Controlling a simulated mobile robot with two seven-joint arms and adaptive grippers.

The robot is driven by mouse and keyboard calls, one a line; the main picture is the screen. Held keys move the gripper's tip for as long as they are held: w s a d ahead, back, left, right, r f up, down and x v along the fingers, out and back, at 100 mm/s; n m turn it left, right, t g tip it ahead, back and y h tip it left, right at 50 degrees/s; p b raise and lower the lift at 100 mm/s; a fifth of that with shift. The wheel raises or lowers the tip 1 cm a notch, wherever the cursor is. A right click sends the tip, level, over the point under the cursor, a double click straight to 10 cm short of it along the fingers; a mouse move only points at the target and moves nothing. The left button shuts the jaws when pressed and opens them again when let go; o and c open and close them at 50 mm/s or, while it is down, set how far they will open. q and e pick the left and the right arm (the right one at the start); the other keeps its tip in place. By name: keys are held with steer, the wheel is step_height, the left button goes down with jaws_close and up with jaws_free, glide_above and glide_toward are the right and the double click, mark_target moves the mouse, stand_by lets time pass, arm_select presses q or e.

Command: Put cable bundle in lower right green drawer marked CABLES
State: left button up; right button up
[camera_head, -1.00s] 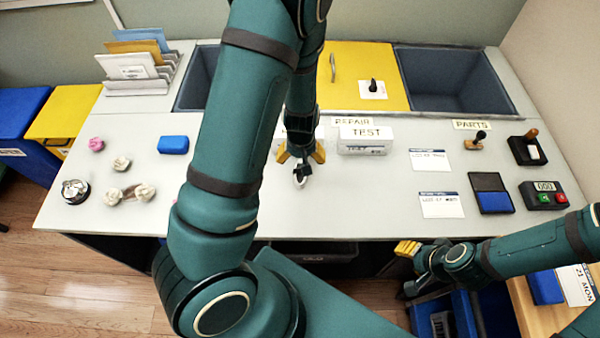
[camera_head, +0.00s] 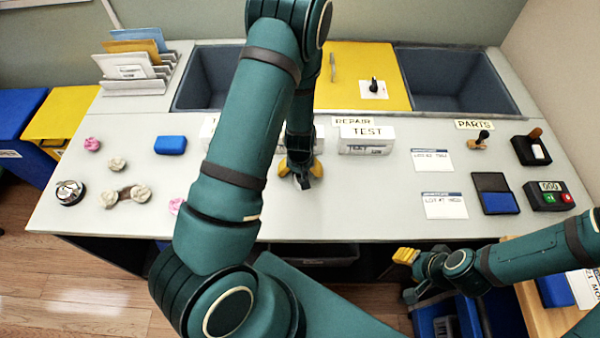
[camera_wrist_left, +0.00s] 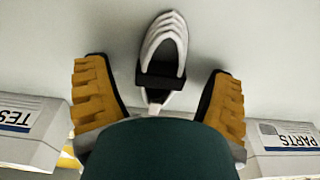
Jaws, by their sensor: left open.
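The cable bundle (camera_wrist_left: 163,50), white loops with a black tie, lies on the grey tabletop in the left wrist view. It lies between and ahead of the spread yellow fingers of my left gripper (camera_head: 302,172). That gripper is open, low over the middle of the table, with a gap to the bundle on both sides. In the head view the gripper mostly hides the bundle. My right gripper (camera_head: 408,275) is open and empty off the table's front right edge. No green drawer marked CABLES can be made out; the area under the table is dark and partly hidden by my arm.
A TEST box (camera_head: 366,139) stands just right of my left gripper. Stamps (camera_head: 478,140), cards (camera_head: 443,205) and an ink pad (camera_head: 496,194) lie at the right. A bell (camera_head: 70,192), crumpled pieces (camera_head: 124,196) and a blue block (camera_head: 170,145) are at the left.

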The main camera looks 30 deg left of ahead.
arm_select(q)
steer(key=shift+c, duration=0.3)
steer(key=shift+r, duration=0.1)
steer(key=c, duration=1.3)
